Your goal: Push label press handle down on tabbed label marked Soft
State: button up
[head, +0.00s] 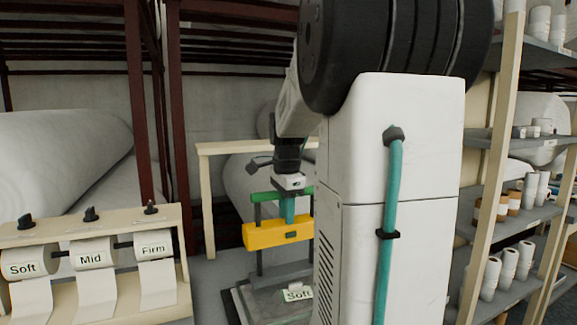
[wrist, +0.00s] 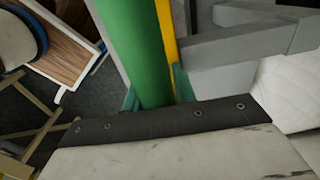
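The label press stands in the middle of the head view. It has a green bar handle (head: 265,196) across its top and a yellow block (head: 262,236) below, between dark posts. A white label marked Soft (head: 296,294) lies on the grey press base (head: 262,301), well below the yellow block. My gripper (head: 288,212) points down at the handle, its teal fingers overlapping the bar. In the wrist view the green handle (wrist: 140,50) runs up close, with teal finger edges (wrist: 156,96) showing on both sides. The bar hides the gap, so I cannot tell whether they grip it.
A cream rack (head: 90,228) at left holds rolls marked Soft, Mid and Firm. Shelves (head: 520,212) with small rolls stand at right. Large white rolls (head: 60,150) lie behind. My own arm and column cover the centre right and hide part of the press.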

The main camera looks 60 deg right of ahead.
jog(key=shift+s+a+f, duration=0.15)
jog(key=shift+f, duration=0.45)
jog(key=shift+s+a+f, duration=0.1)
jog(key=shift+f, duration=0.5)
jog(key=shift+w+d+r, duration=0.2)
jog(key=shift+d+r, duration=0.15)
jog(key=shift+r, duration=0.4)
jog(key=shift+d+r, duration=0.1)
jog(key=shift+r, duration=1.55)
jog(key=shift+a+r, duration=0.2)
jog(key=shift+r, duration=5.2)
jog(key=shift+r, duration=1.25)
notch_tip(320, 180, up, 6)
